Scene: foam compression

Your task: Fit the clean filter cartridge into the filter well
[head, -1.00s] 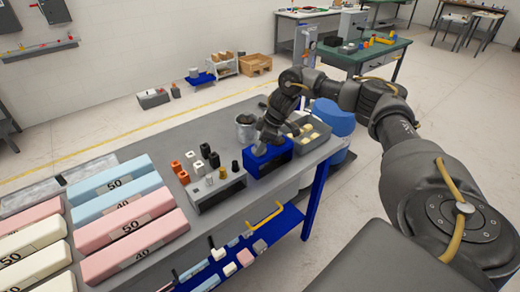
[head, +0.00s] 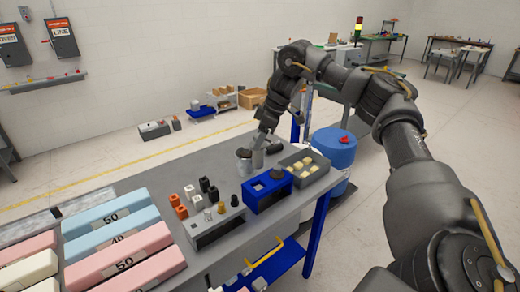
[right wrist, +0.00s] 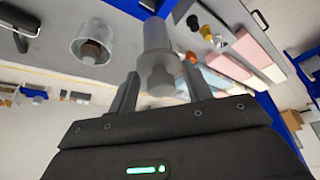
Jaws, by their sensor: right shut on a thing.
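My right gripper (head: 262,136) is shut on a pale grey cylinder, the filter cartridge (head: 258,157). In the right wrist view the cartridge (right wrist: 158,45) stands out between the two fingers (right wrist: 160,88), its narrower end between them. In the head view it shows behind the blue block (head: 262,202), between a grey cup and a grey tray. The blue block has a dark opening in its front and a dark round spot on top. I cannot tell whether that spot is the well's mouth or a cap. My left gripper is not in view.
The grey cup (head: 244,164) stands close left of the cartridge; in the right wrist view this cup (right wrist: 92,40) holds a brownish piece. The tray (head: 318,176) with pale yellow blocks is at right. Small orange, white and black pieces and long foam bars (head: 125,250) lie left.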

